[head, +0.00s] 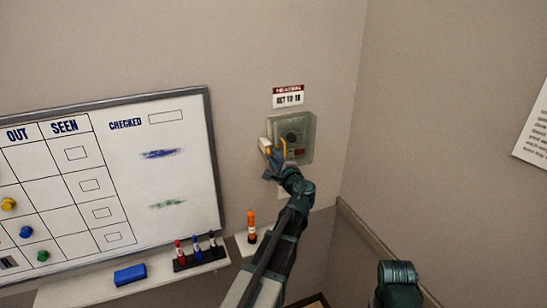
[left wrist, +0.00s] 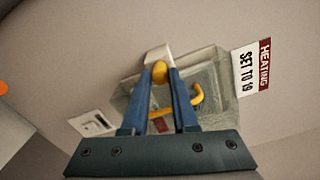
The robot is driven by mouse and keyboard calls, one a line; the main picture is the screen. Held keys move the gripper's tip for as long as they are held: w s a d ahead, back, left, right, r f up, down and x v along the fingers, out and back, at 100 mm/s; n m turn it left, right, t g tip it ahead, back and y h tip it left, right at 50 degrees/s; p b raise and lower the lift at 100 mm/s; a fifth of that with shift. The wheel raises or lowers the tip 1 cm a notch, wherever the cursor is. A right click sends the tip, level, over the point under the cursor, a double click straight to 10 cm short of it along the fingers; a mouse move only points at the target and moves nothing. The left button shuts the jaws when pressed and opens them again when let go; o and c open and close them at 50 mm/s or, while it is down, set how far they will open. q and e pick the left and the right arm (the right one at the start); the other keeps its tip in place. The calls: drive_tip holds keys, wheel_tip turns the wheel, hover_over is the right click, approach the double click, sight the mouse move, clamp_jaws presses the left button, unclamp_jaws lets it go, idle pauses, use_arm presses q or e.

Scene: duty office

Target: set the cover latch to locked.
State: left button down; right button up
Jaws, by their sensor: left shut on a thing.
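A clear cover (head: 306,128) sits over a grey thermostat on the wall below a "HEATING SET TO 19" label. It also shows in the left wrist view (left wrist: 222,72). A pale latch block (left wrist: 157,55) with a yellow knob (left wrist: 160,73) is at the cover's edge, on its left side in the head view. My left gripper (head: 269,158) is shut on the yellow knob, its blue fingers on either side of it in the left wrist view (left wrist: 162,88). A yellow handle (left wrist: 198,97) is beside the fingers. The latch's marking is not legible. My right gripper is out of view.
A whiteboard (head: 160,180) hangs to the left, with a ledge (head: 90,291) holding a blue eraser (head: 130,274) and markers. The wall corner is close on the right.

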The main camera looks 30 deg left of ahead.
use_arm(q)
drive_tip(key=m, duration=0.5)
drive_tip(key=shift+m, duration=0.3)
idle(0.4)
drive_tip(key=c, duration=0.7)
unclamp_jaws()
drive_tip(key=shift+s, duration=0.1)
drive_tip(key=v, duration=1.3)
drive_tip(key=shift+s+d, duration=0.2)
drive_tip(key=shift+d, duration=0.1)
